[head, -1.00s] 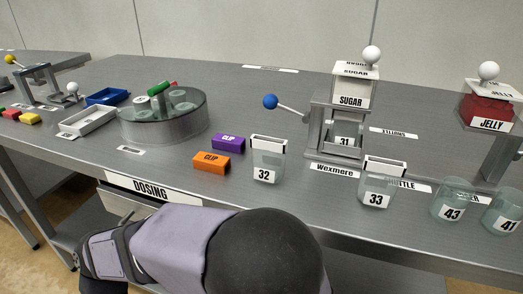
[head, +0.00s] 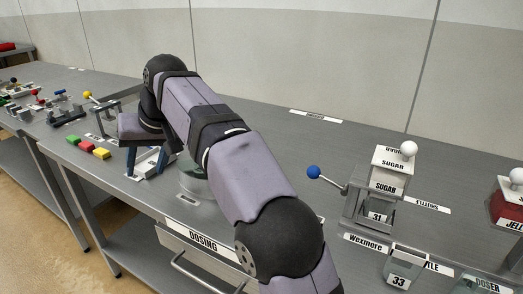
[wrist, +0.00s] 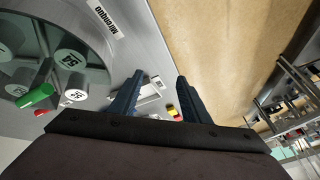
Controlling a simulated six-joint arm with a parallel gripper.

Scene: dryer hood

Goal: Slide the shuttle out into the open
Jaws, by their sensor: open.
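I cannot tell for sure which part is the shuttle; no label naming it is readable. A white open tray (head: 147,166) stands on the bench below my gripper, partly hidden by it. The tray also shows between the fingers in the wrist view (wrist: 149,100). My gripper (head: 146,168) is open, pointing down over the tray, with a finger on each side in the picture. Whether the fingers touch the tray cannot be told. A grey metal stand with a yellow-ball lever (head: 88,95) is just behind and left of my gripper.
A round glass-topped turntable (wrist: 50,70) holds several labelled jars and a green piece, right of my gripper in the head view. Red, green and yellow blocks (head: 87,146) lie near the front edge. A blue-ball lever stand with a SUGAR box (head: 389,170) is at right.

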